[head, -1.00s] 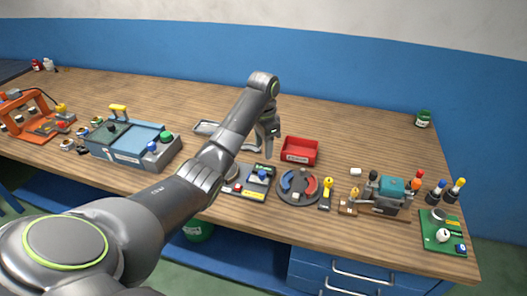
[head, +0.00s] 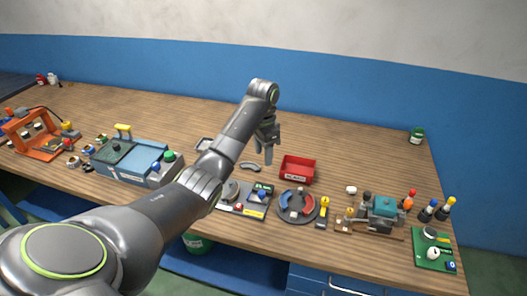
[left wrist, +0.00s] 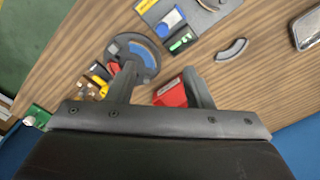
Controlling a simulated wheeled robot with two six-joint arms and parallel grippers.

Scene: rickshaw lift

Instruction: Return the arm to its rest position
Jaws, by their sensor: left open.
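My left gripper (head: 268,148) hangs fingers-down above the table, just left of the red bin (head: 297,169). In the left wrist view its two fingers (left wrist: 162,85) are spread with nothing between them. A grey curved piece (head: 250,166) lies loose on the wood left of the gripper; it also shows in the left wrist view (left wrist: 232,50). A round holder (head: 298,207) with red, blue and grey curved segments sits in front of the bin. My right gripper is not in view.
A blue-topped box (head: 132,160) and an orange rack (head: 37,136) stand left. A grey-teal device (head: 381,211), screwdrivers and a green board (head: 433,251) stand right. A metal tray (head: 205,145) is partly behind my arm.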

